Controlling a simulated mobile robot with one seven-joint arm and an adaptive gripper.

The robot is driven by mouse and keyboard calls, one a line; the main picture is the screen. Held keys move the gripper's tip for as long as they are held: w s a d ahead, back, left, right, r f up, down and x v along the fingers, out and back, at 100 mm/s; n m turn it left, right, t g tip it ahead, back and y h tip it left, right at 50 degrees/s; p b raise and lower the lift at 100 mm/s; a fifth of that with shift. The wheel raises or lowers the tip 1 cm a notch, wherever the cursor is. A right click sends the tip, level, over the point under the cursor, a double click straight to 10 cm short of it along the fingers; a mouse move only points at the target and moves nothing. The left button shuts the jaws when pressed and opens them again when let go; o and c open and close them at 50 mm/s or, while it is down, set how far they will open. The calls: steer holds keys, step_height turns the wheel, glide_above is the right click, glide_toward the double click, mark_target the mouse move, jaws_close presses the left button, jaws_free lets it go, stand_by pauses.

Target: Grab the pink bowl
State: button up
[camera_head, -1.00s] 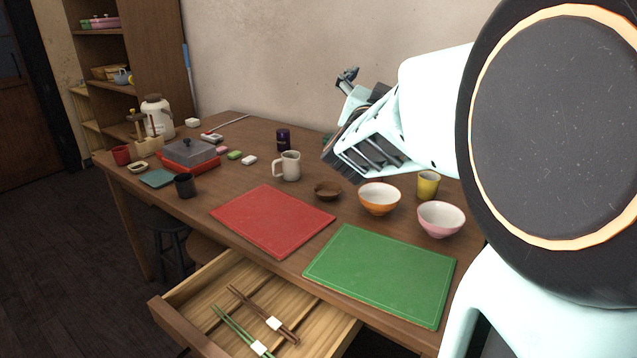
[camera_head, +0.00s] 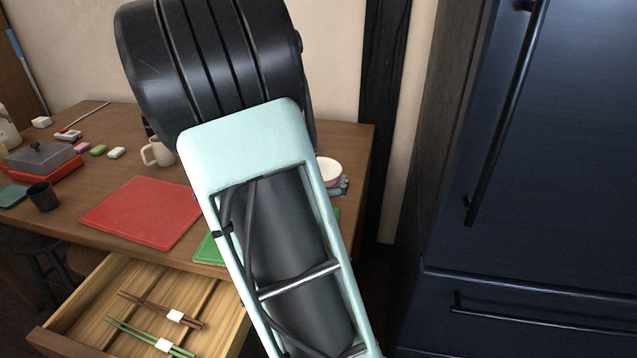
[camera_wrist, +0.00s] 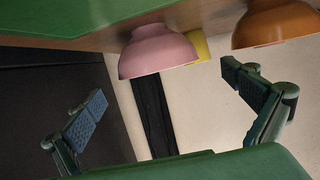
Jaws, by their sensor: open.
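The pink bowl (camera_wrist: 155,52) shows in the wrist view at upper centre, apparently on the tabletop and tilted in the picture. My gripper (camera_wrist: 165,82) is open and empty, with one finger to the lower left of the bowl and the other to its lower right. The bowl appears ahead of the fingertips, and I see no contact. In the head view, part of the pink bowl (camera_head: 329,172) shows just right of my arm, with a bit of my gripper below it. My arm hides the rest of the gripper there.
The green board (camera_head: 207,249) and red board (camera_head: 142,212) lie on the table (camera_head: 345,150). An open drawer (camera_head: 140,310) juts out. A dark fridge (camera_head: 540,170) stands right.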

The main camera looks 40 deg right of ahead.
steer(key=b+x, duration=0.1)
steer(key=x, duration=0.3)
steer(key=shift+s+f+b, duration=0.2)
steer(key=shift+f+b, duration=0.05)
steer(key=shift+b, duration=0.15)
steer(key=shift+w+d, duration=0.3)
steer(key=shift+w, duration=0.05)
steer(key=c, duration=1.2)
steer(key=shift+c, duration=0.5)
steer(key=shift+r, duration=0.15)
